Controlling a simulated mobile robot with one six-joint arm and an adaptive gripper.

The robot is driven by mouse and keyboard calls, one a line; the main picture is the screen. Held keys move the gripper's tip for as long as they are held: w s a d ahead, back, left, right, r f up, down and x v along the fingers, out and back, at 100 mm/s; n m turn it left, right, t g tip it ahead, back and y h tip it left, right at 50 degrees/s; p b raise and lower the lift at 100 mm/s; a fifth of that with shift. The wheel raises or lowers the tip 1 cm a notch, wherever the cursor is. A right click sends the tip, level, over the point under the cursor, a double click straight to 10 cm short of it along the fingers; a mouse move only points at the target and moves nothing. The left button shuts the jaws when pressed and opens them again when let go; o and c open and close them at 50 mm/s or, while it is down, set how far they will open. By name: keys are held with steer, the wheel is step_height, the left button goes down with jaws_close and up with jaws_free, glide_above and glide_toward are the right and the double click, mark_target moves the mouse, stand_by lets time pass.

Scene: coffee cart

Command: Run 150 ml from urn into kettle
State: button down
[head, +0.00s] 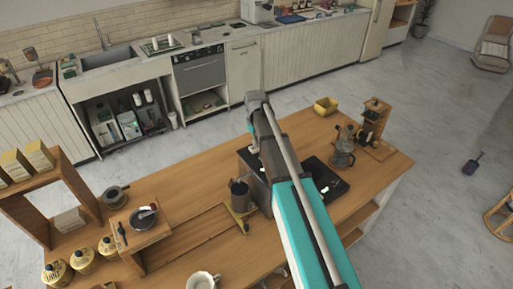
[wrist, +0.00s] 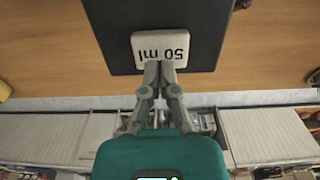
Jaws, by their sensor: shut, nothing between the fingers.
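The urn is a dark box (head: 262,188) on the wooden cart, mostly hidden behind my arm in the head view. In the wrist view its dark top (wrist: 105,30) carries a white button (wrist: 160,42) marked "50 ml", seen upside down. My gripper (wrist: 166,66) is shut and empty, with its fingertips at the button's near edge; I cannot tell whether they press it. A dark vessel (head: 240,194) stands beside the urn. A grey metal pot (head: 343,152) stands further right; I cannot tell which is the kettle.
A black hob plate (head: 325,177) lies right of the urn. A yellow bowl (head: 326,106) and a wooden stand (head: 374,120) are at the cart's far right. A white mug (head: 203,280) and several yellow tins (head: 82,260) are near the front left. A kitchen counter runs behind.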

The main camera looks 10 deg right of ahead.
steer(key=shift+f+b, duration=0.95)
steer(key=shift+f, duration=0.05)
steer(key=shift+r, duration=0.15)
steer(key=shift+r+p, duration=1.4)
steer(key=shift+p, duration=0.2)
steer(key=shift+f+b, duration=1.55)
steer(key=shift+b, duration=0.05)
stand_by(1.5)
steer(key=shift+r, duration=0.15)
steer(key=shift+r+p, duration=1.4)
steer(key=shift+p, duration=0.2)
stand_by(0.4)
